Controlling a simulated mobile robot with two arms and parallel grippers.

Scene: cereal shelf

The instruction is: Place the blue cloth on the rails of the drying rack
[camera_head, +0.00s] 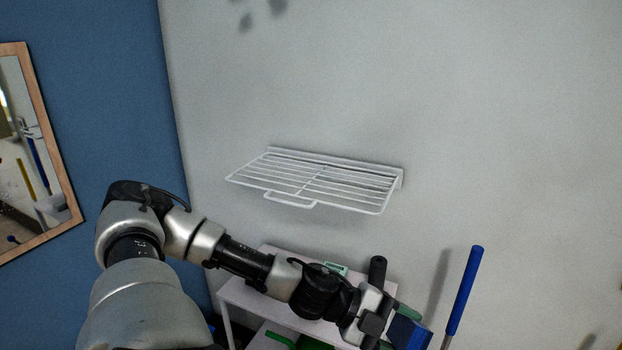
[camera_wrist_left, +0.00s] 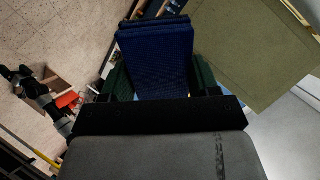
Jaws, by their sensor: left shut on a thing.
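The blue cloth (camera_wrist_left: 156,62) is folded into a thick block in the left wrist view, between the two fingers of my left gripper (camera_wrist_left: 160,82). In the head view the left gripper (camera_head: 396,325) is at the lower right, shut on the cloth (camera_head: 408,334), of which a small part shows. The white wire drying rack (camera_head: 318,181) is fixed to the wall, its rails bare. The gripper is below the rack and to its right, apart from it. My right gripper is not in view.
A pale shelf unit (camera_head: 268,295) with green items stands below the rack, partly behind my left arm. A blue-handled pole (camera_head: 465,290) stands to the right of the gripper. A framed mirror (camera_head: 38,150) hangs on the blue wall. The space above the rack is clear.

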